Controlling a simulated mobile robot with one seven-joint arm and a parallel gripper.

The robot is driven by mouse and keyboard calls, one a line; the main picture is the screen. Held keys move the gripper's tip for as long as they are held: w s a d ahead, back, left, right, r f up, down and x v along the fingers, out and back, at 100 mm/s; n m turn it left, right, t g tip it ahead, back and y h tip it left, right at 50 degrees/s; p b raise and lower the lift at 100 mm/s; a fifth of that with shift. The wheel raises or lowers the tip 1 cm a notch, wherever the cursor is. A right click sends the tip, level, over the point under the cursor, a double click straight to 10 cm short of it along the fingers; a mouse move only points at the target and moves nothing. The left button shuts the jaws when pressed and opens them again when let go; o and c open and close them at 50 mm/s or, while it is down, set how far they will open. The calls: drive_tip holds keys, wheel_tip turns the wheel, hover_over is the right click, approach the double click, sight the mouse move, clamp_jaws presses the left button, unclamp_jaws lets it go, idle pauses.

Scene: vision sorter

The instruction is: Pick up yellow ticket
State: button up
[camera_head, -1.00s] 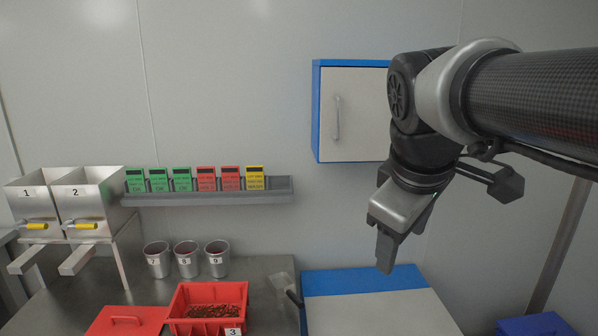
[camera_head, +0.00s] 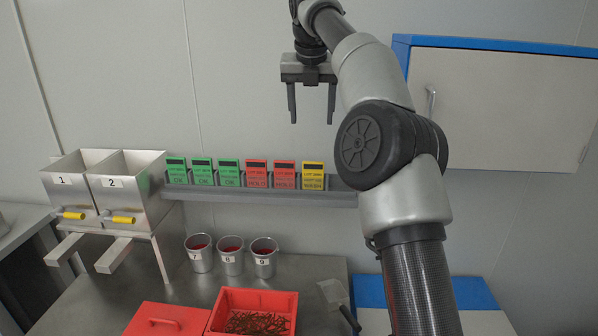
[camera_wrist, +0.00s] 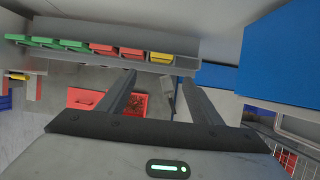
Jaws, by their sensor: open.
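The yellow ticket (camera_head: 313,176) stands at the right end of a row of tickets on a grey wall rack (camera_head: 262,198) in the head view. In the wrist view the yellow ticket (camera_wrist: 161,57) shows from above, beyond the fingers. My gripper (camera_head: 312,118) is open and empty, fingers pointing down, above the rack and just above the yellow ticket in the picture. The wrist view shows the two fingers (camera_wrist: 155,82) spread apart with nothing between them. The gap in depth between gripper and ticket is hard to tell.
Red tickets (camera_head: 285,175) stand close to the left of the yellow one, with green tickets (camera_head: 202,171) beyond. A blue-edged wall cabinet (camera_head: 495,100) hangs at the right. Below are metal cups (camera_head: 230,256), a red bin (camera_head: 252,300) and two hoppers (camera_head: 95,190).

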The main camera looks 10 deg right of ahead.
approach(313, 163)
drive_tip(key=f, duration=0.2)
drive_tip(key=shift+w+r+x, duration=0.1)
drive_tip(key=shift+w+x, duration=0.05)
drive_tip(key=shift+x, duration=0.95)
drive_tip(key=shift+w+r+x, duration=0.1)
drive_tip(key=shift+w+x, duration=0.05)
drive_tip(key=shift+x, duration=0.95)
drive_tip(key=shift+w+x, duration=0.2)
drive_tip(key=shift+x, duration=0.95)
drive_tip(key=shift+s+d, duration=0.1)
drive_tip(key=c, duration=1.1)
drive_tip(key=shift+r, duration=0.1)
